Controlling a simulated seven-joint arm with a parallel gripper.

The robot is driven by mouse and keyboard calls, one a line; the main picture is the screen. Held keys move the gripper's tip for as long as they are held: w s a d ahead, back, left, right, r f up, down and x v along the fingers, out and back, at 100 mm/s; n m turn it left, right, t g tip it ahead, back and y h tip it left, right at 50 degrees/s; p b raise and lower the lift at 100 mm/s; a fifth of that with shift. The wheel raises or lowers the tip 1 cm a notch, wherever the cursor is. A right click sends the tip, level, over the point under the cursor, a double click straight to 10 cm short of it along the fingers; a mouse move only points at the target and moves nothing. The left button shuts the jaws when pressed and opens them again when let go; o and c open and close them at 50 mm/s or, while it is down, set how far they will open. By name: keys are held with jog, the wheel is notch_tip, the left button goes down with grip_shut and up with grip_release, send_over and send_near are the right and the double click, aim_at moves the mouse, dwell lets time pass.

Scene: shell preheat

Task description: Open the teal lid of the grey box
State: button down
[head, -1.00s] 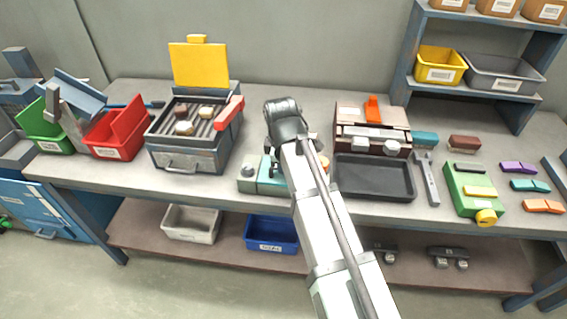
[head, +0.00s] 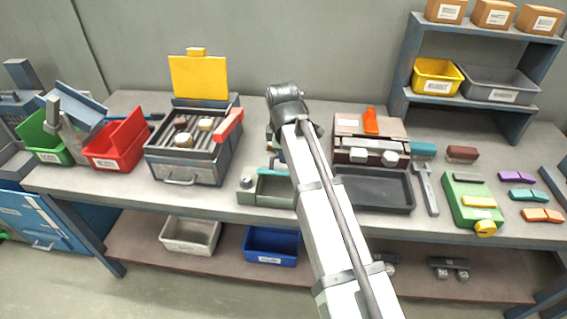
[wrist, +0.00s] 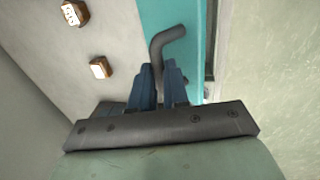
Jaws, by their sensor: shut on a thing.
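The grey box (head: 246,197) stands at the front middle of the workbench, partly behind my arm. Its open, hollow top shows in the head view. The teal lid (head: 272,170) shows only as a small strip above the box's back, so its angle is hard to tell there. In the wrist view the teal lid (wrist: 158,14) fills the upper middle, with a dark bent handle (wrist: 167,38). My gripper (wrist: 160,72) is shut on this handle, the blue fingers on either side of it. In the head view the fingers are hidden behind my arm.
A grill with a raised yellow lid (head: 199,77) stands to the left. A black tray (head: 374,208) and a brown machine (head: 350,124) stand close on the right. A green device (head: 470,190) is farther right. Bare bench (head: 222,203) lies left of the box.

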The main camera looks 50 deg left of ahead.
jog(key=w+a+f, duration=0.2)
jog(key=w+a, duration=0.6)
jog(key=w, duration=0.1)
jog(key=shift+a+f, duration=0.3)
jog(key=shift+a, duration=0.1)
jog(key=shift+w+a, duration=0.15)
jog(key=shift+a, duration=0.05)
jog(key=c, duration=1.4)
grip_release()
jog(key=shift+w+f, duration=0.1)
jog(key=shift+o, duration=1.4)
jog(key=shift+d, duration=0.1)
jog(key=shift+s, duration=0.2)
jog(key=shift+s+d, duration=0.1)
jog(key=shift+d, duration=0.05)
notch_tip(320, 180, up, 13)
jog(key=s+d, duration=0.2)
jog(key=shift+r, duration=0.2)
